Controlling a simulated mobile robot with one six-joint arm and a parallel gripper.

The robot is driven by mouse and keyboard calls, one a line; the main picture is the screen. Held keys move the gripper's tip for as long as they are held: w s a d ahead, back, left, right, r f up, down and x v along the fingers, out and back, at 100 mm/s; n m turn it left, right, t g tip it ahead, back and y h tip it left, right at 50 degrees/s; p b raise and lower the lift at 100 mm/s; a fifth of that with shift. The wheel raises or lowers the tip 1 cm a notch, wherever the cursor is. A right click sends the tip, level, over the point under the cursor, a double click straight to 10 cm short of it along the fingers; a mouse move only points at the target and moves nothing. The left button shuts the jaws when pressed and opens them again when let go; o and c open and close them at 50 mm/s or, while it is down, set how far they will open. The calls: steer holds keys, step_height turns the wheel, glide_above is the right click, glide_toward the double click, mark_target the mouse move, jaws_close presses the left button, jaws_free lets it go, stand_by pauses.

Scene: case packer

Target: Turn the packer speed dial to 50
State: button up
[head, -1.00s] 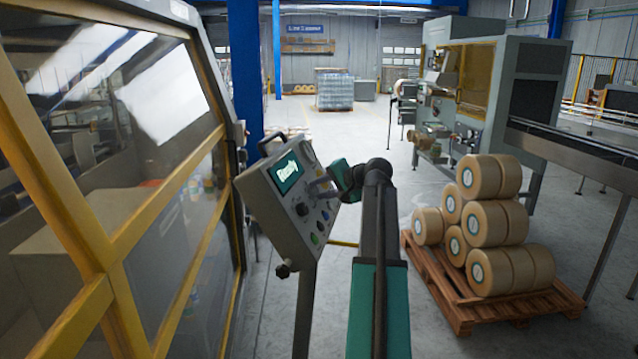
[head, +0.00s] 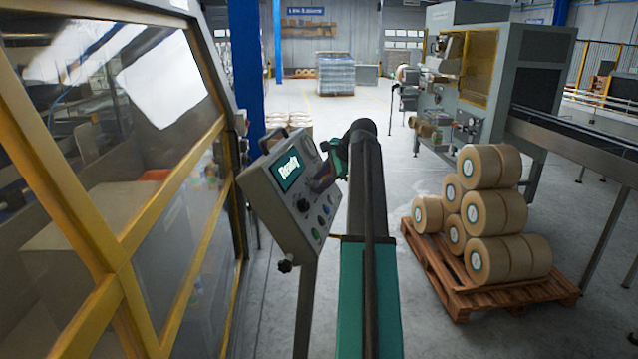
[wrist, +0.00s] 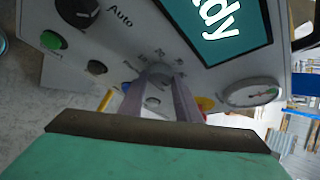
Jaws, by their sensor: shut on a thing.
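The grey control panel (head: 270,208) stands tilted on a post, left of my arm. Its screen (head: 289,168) reads "Ready". My gripper (head: 318,183) is at the panel's right side, by the screen. In the wrist view my gripper's two grey fingers (wrist: 158,92) reach to the panel and are shut on the speed dial (wrist: 157,73). Small scale marks surround the dial, but I cannot read its setting. The fingers hide much of the dial, and in the head view my gripper and arm cover it.
A black selector (wrist: 78,12) labelled Auto, a green button (wrist: 53,40), a black button (wrist: 97,67) and a round gauge (wrist: 250,95) lie around the dial. A yellow-framed guard (head: 120,270) stands left. A pallet (head: 440,275) of rolls stands right.

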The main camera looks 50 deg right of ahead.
steer(key=shift+w+d+r+m+g+y, duration=0.1)
steer(key=shift+m+g+y, duration=0.25)
steer(key=shift+m, duration=0.3)
steer(key=shift+w+d+m+g+y, duration=0.1)
steer(key=shift+m+g+y, duration=0.2)
steer(key=shift+m, duration=0.35)
steer(key=shift+a, duration=0.1)
steer(key=o, duration=1)
steer(key=shift+s, duration=0.1)
steer(key=shift+b+v, duration=2.55)
steer(key=shift+v, duration=4.4)
